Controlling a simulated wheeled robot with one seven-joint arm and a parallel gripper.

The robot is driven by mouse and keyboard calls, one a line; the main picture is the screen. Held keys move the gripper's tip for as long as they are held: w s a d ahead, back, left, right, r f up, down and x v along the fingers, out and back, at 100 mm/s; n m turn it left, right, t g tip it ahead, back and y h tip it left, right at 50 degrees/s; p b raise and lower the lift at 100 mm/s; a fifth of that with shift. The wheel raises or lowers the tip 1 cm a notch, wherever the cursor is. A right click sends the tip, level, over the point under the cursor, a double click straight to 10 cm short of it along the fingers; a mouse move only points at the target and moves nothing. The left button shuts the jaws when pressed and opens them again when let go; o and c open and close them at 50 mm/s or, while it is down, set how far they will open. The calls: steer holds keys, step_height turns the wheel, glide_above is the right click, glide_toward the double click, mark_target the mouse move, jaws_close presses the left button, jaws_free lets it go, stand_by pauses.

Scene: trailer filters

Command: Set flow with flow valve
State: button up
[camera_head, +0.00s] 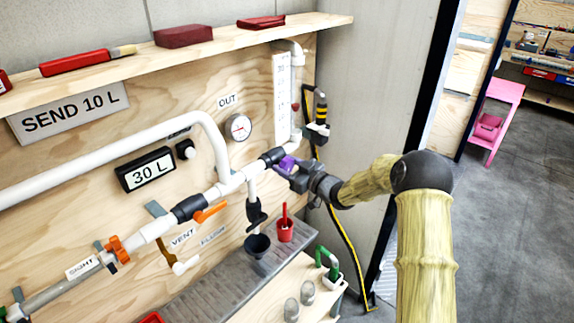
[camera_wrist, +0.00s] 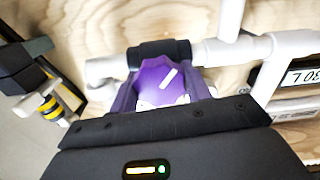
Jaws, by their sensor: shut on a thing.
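The flow valve has a purple knob (camera_wrist: 160,80) with a white line marker on it, and a black body (camera_wrist: 158,53) on the white pipe. In the wrist view my gripper (camera_wrist: 163,95) has its two fingers on either side of the purple knob, shut on it. In the head view my gripper (camera_head: 291,172) reaches in from the right to the purple knob (camera_head: 286,163), which is partly hidden by the fingers. The black valve body (camera_head: 272,156) sits at the right end of the pipe run, below the vertical flow tube (camera_head: 282,85).
A display (camera_head: 146,170) reads 30 L, and a sign (camera_head: 68,113) reads SEND 10 L. A round gauge (camera_head: 238,127) sits under the OUT label. Open floor lies at the right.

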steer(key=m+p, duration=0.2)
steer(key=m, duration=0.4)
steer(key=shift+r, duration=0.1)
steer(key=m+p, duration=0.2)
steer(key=m, duration=0.3)
steer(key=shift+w+d, duration=0.1)
stand_by(0.4)
steer(key=o, duration=1)
steer(key=b+v, duration=0.3)
steer(key=v, duration=1.4)
steer(key=shift+d+b, duration=0.15)
steer(key=shift+b, duration=0.25)
